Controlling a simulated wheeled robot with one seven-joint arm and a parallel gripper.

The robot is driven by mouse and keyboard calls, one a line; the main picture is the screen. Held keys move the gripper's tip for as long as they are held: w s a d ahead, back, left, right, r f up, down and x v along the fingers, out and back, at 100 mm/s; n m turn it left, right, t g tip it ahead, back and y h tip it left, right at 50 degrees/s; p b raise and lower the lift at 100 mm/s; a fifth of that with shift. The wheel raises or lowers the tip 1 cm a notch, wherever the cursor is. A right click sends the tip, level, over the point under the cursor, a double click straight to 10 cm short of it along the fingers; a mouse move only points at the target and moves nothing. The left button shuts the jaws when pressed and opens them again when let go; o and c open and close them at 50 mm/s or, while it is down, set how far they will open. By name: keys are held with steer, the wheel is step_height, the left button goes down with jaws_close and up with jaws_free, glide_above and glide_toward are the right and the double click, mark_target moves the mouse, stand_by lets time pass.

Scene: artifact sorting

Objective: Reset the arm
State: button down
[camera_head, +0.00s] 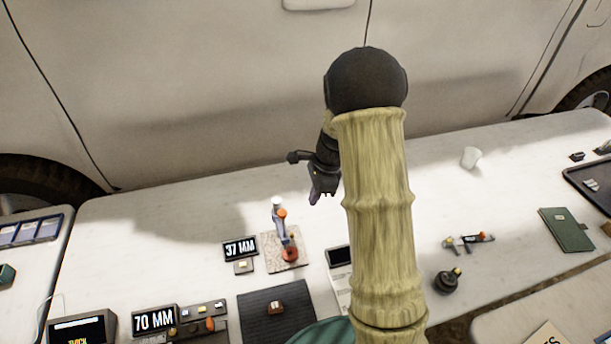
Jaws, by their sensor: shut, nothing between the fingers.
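My arm rises from the bottom of the head view, right of the middle, and bends at a dark joint near the top. My gripper (318,193) hangs to the left of the arm, above the back part of the white table (150,222). It points down, with its fingers shut and nothing held. It is apart from the things on the table. Part of the wrist is hidden behind the arm.
Below my gripper stand a measuring device (281,232) on a stone base and a "37 MM" display (240,249). A dark mat (262,300) holds a small brown piece. A vehicle (200,90) stands behind the table.

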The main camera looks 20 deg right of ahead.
steer(key=s+a+r+n+t+h, duration=0.1)
steer(key=s+r+n, duration=0.3)
steer(key=s+n, duration=0.5)
steer(key=s+a+r+n+t+h, duration=0.1)
steer(key=s+r+n, duration=0.4)
steer(key=s+n, duration=0.3)
steer(key=shift+s+a+n+t+h, duration=0.3)
steer(key=shift+s+a+n+h, duration=0.1)
steer(key=shift+n, duration=0.3)
